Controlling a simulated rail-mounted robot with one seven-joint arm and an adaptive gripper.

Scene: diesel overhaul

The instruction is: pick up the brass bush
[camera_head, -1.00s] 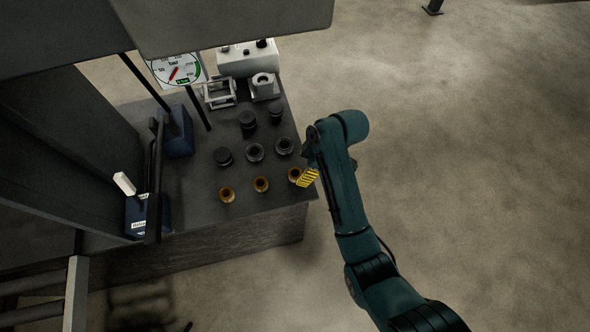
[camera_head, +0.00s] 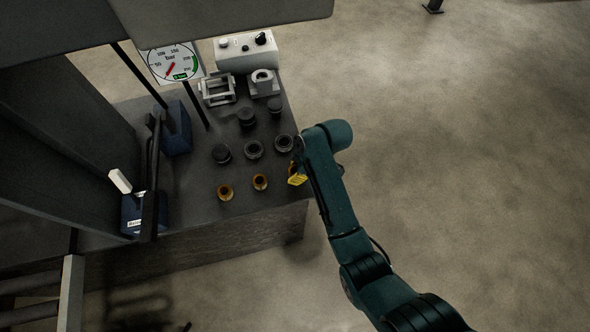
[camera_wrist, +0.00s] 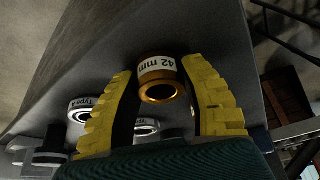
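Three brass bushes stand in a front row on the dark bench: a left one (camera_head: 225,192), a middle one (camera_head: 260,182) and a right one (camera_head: 292,168). My gripper (camera_head: 297,179) is at the right one and partly hides it in the head view. In the wrist view, a brass bush (camera_wrist: 159,91) with a white "42 mm" label sits between the yellow fingers of my gripper (camera_wrist: 158,70). The fingers are open on either side of it, with narrow gaps; contact is not visible.
Grey and dark bushes (camera_head: 254,149) stand just behind the brass row. A pressure gauge (camera_head: 172,63), a white box (camera_head: 246,52) and a press frame with a dark upright bar (camera_head: 152,185) stand left and behind. Open floor (camera_head: 460,150) lies to the right.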

